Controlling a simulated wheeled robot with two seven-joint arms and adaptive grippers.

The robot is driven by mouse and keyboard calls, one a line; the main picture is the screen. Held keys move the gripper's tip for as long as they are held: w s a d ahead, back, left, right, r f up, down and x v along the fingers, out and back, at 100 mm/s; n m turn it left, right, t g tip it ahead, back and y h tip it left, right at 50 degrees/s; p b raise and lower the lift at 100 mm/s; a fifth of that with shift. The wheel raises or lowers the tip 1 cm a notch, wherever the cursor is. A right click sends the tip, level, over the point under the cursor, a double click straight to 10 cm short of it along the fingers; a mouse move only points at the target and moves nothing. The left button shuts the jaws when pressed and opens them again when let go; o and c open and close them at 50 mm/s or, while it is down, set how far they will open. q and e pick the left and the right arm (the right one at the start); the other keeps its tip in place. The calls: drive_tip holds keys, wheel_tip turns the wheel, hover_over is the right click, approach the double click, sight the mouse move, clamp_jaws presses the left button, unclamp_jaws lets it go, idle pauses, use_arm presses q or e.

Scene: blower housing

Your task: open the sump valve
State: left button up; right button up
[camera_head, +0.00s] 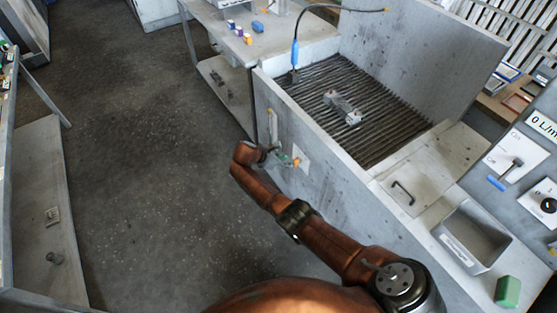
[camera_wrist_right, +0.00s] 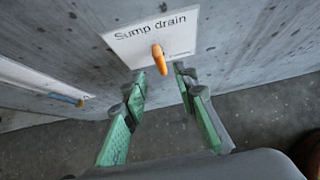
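The sump valve shows as an orange lever (camera_wrist_right: 159,60) on a white plate labelled "Sump drain" (camera_wrist_right: 150,38), on the grey wall of the wash tank. In the head view the plate (camera_head: 303,158) is on the tank's side, with the orange lever (camera_head: 297,162) in front of it. My right gripper (camera_wrist_right: 162,80) is open, its two green fingers spread on either side below the lever. The lever lies in line with the gap between the fingertips; whether they touch it I cannot tell. In the head view my right gripper (camera_head: 285,160) is small beside the plate. My left gripper is not in view.
The tank (camera_head: 270,92) has a slatted grate (camera_head: 390,125) with a metal part (camera_head: 344,106) on it. A pale vertical strip (camera_head: 272,124) is on the wall left of the plate. A grey bin (camera_head: 470,236) and green block (camera_head: 507,291) are at right. Open floor (camera_head: 150,170) lies left.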

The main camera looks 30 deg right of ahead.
drive_tip(key=v, duration=0.6)
idle(0.3)
